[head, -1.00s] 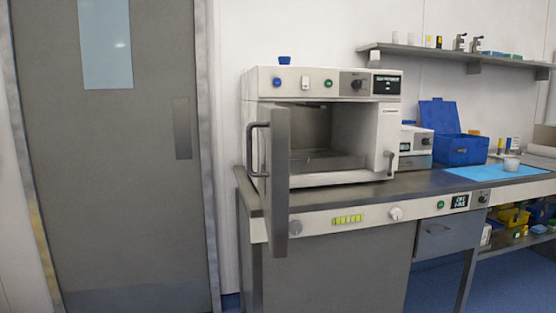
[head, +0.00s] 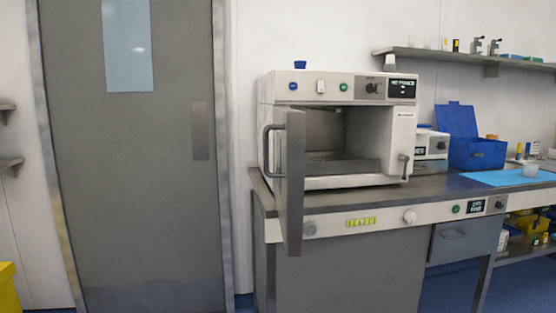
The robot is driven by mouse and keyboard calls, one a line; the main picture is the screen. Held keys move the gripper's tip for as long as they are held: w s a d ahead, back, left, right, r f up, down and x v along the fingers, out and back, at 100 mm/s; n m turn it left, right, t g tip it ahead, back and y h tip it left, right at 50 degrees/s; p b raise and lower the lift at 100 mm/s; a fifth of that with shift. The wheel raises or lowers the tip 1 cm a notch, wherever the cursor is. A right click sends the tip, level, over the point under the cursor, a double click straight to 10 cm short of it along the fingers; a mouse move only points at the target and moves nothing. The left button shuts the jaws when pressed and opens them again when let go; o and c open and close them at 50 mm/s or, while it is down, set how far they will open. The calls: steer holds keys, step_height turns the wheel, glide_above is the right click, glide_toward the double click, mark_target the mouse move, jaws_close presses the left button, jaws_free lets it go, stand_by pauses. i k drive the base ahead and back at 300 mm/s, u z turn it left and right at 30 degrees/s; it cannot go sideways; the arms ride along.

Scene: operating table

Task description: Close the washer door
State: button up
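The washer (head: 347,88) is a white box-shaped machine on the steel counter, right of centre in the head view. Its door (head: 295,175) stands wide open, hinged at the left of the opening and swung out toward me, seen almost edge-on. A curved bar handle (head: 268,150) is on the door's left-facing side. The chamber (head: 338,150) looks empty. A small latch lever (head: 404,165) is on the front, right of the opening. My gripper is not in view.
The steel counter (head: 440,186) runs right, with a blue open box (head: 478,152), a blue mat (head: 500,178) and a cup (head: 530,170). A grey room door (head: 135,200) is at left. A yellow bin (head: 7,290) shows at lower left.

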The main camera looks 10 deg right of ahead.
mark_target(287, 127)
steer(key=u, duration=0.05)
steer(key=i, duration=0.9)
steer(key=z, duration=0.05)
